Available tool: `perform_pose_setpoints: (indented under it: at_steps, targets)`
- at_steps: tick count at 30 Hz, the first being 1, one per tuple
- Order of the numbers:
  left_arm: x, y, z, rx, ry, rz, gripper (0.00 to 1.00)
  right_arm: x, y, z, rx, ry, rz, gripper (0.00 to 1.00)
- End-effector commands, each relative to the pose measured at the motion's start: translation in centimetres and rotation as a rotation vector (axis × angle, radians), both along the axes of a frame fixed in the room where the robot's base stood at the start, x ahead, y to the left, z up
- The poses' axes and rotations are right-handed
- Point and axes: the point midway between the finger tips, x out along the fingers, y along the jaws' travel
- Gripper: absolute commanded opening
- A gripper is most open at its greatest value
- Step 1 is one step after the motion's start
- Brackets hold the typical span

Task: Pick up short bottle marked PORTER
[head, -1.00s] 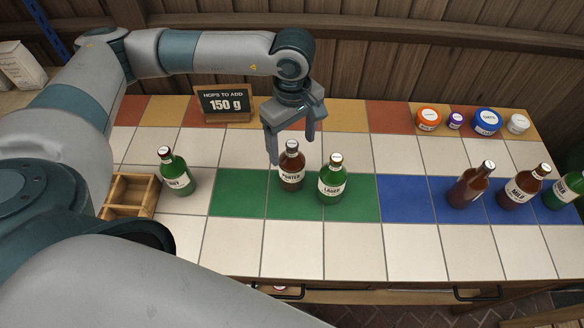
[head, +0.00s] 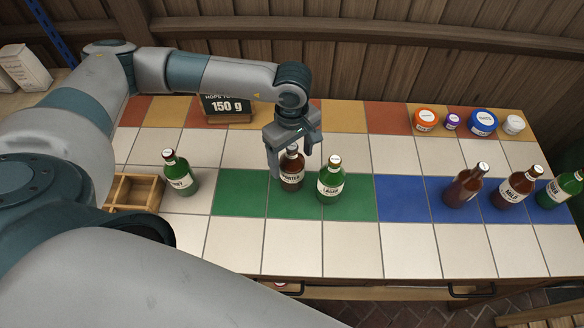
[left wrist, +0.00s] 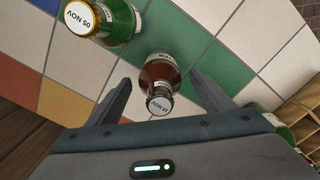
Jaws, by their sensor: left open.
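The short brown bottle marked PORTER (head: 291,176) stands upright on the green tiles, its upper part partly covered by my left gripper. My left gripper (head: 291,168) is open and hangs over this bottle, a finger to each side of its neck. In the left wrist view the brown bottle (left wrist: 160,82) stands between the two open fingers (left wrist: 158,98), its cap toward the camera. Contact between fingers and bottle cannot be made out. My right gripper does not show.
A green LAGER bottle (head: 331,182) stands close on the right. Another green bottle (head: 179,175) stands left, beside a wooden box (head: 133,192). Brown bottles (head: 463,187) (head: 514,188) and a green one (head: 560,190) stand on the right. A sign (head: 228,108) and several jars (head: 482,122) stand at the back.

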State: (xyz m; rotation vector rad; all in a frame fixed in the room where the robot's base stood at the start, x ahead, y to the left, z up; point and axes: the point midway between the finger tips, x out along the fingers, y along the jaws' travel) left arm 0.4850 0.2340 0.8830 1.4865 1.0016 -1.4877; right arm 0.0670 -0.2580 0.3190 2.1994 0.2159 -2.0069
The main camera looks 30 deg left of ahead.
Motion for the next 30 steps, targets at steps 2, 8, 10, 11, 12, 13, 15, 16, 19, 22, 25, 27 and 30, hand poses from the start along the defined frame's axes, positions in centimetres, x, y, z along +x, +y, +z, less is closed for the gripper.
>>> perform_pose_setpoints:
  at_steps: [2,8,10,11,12,13,15,16,19,22,25,27,30]
  targets:
    - [0.0,0.0,-0.01,0.0,0.0,0.0,0.75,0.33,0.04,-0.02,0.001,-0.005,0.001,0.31]
    - [0.0,0.01,0.01,0.0,0.0,0.0,0.75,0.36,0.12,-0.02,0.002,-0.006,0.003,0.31]
    - [0.01,0.02,0.02,0.0,0.0,0.0,0.75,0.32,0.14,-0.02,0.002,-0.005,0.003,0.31]
    - [0.01,0.02,0.02,0.0,0.0,0.0,0.68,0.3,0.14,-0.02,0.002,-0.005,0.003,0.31]
    - [0.01,0.02,0.02,0.0,0.0,0.0,0.58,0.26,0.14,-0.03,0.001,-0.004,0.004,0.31]
    - [0.01,0.02,0.02,0.001,0.0,0.0,0.51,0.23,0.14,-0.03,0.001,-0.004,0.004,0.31]
    - [0.01,0.03,0.03,0.001,0.0,0.0,0.34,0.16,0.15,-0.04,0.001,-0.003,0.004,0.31]
    - [0.01,0.03,0.03,0.001,0.0,0.0,0.27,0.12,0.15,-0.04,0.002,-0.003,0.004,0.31]
    - [0.01,0.03,0.03,0.001,0.0,0.0,0.03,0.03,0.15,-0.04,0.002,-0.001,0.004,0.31]
    - [0.06,0.01,0.11,0.001,-0.001,0.0,0.0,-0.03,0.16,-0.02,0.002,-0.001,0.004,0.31]
    - [0.06,0.01,0.11,0.001,-0.001,0.0,0.0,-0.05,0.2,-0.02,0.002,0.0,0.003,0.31]
    - [0.07,0.01,0.13,0.0,-0.002,0.0,0.0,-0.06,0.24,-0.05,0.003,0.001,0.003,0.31]
    - [0.09,0.02,0.31,0.0,-0.002,0.0,0.0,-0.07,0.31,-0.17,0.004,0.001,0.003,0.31]
